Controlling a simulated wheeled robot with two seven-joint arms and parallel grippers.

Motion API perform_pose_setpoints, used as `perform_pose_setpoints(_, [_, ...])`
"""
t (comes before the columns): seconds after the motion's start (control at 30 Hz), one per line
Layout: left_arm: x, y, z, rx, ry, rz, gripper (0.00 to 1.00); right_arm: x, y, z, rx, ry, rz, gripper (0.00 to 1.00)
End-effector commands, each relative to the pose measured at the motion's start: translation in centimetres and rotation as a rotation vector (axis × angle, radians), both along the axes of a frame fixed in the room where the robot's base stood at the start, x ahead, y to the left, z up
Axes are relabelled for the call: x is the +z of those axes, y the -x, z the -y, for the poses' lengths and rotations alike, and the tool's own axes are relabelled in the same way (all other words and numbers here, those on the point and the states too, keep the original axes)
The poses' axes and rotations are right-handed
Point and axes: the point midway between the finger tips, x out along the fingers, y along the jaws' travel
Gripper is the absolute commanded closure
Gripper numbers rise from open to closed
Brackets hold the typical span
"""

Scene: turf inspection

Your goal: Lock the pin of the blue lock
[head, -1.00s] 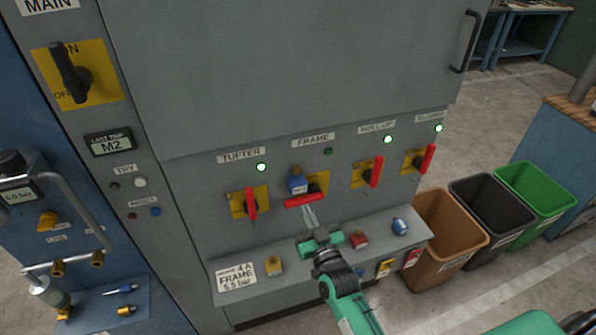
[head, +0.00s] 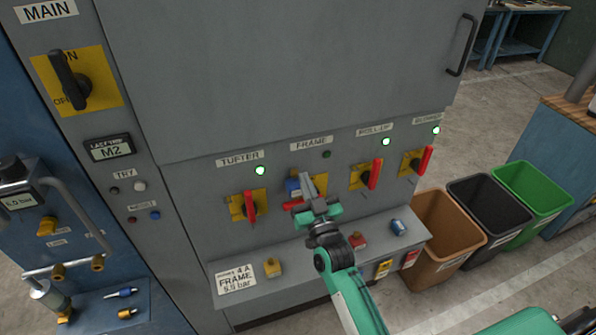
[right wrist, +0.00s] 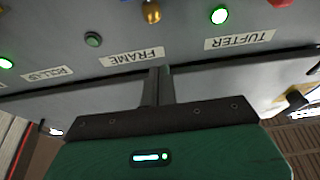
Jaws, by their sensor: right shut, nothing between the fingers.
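The blue lock (head: 292,185) hangs at the FRAME switch, above its red handle (head: 292,206), which lies roughly level. My right gripper (head: 308,184) is shut and empty, with its fingertips just right of the blue lock and partly over the switch's yellow plate. I cannot tell whether they touch it. In the right wrist view the shut fingers (right wrist: 157,84) point up past the upside-down FRAME label, and a brass-coloured rounded part (right wrist: 151,12) shows at the top edge. The pin's state cannot be made out. My left gripper is not in view.
The TUFTER handle (head: 250,207) is at the left, with two more red upright handles to the right. A grey ledge (head: 318,256) below carries a yellow lock (head: 271,267), a red lock (head: 357,240) and a blue-grey item (head: 398,227). Bins (head: 447,235) stand at the right.

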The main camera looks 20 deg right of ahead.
Motion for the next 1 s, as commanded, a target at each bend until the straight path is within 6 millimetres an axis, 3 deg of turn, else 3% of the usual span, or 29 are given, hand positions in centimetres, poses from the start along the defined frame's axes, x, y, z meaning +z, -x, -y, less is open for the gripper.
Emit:
perform_pose_setpoints(0.33, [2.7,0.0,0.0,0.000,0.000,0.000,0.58,2.6,-6.2,-0.2,0.000,-0.001,0.000,1.00])
perform_pose_setpoints(0.4, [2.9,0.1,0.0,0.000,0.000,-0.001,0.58,0.7,-5.9,-0.1,0.001,0.002,-0.007,1.00])
perform_pose_setpoints(0.6, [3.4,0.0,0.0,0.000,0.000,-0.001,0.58,-1.4,-5.8,-0.2,0.001,0.000,-0.003,1.00])
perform_pose_setpoints(1.0, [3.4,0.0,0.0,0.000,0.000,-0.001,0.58,-2.0,-5.8,-0.2,0.000,-0.001,-0.001,1.00])
